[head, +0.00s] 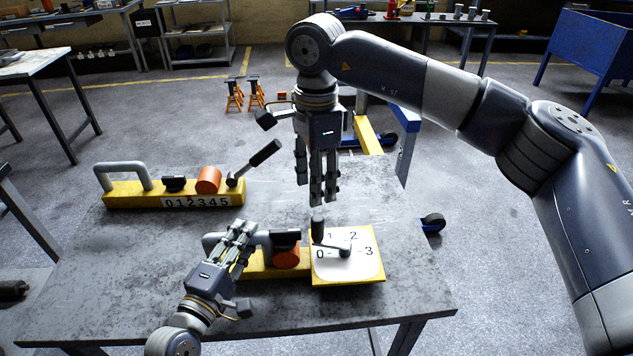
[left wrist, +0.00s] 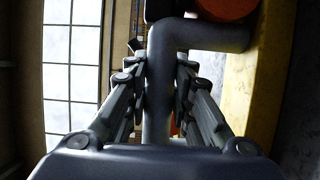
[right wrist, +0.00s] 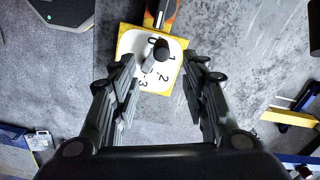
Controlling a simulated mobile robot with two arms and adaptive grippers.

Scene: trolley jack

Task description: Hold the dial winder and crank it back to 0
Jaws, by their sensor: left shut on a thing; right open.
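The dial winder is a yellow block (head: 326,278) on the grey table, with a white dial face (head: 362,266) numbered 0 to 3. Its crank (head: 333,247) has an upright black knob (head: 317,230); the crank arm points to the left, on the side of 0 and 1. The exact reading is unclear. My left gripper (head: 240,233) is shut on the winder's grey handle (left wrist: 158,85), left of the orange drum (head: 286,257). My right gripper (head: 317,193) is open and empty, pointing down above the knob. The knob (right wrist: 161,48) shows between its fingers in the right wrist view, apart from them.
A second yellow winder (head: 125,196) with a 0 to 5 strip, an orange drum and a black-gripped lever (head: 262,154) stands at the back left of the table (head: 110,270). A blue and yellow frame (head: 405,118) stands behind the table. The front left of the tabletop is clear.

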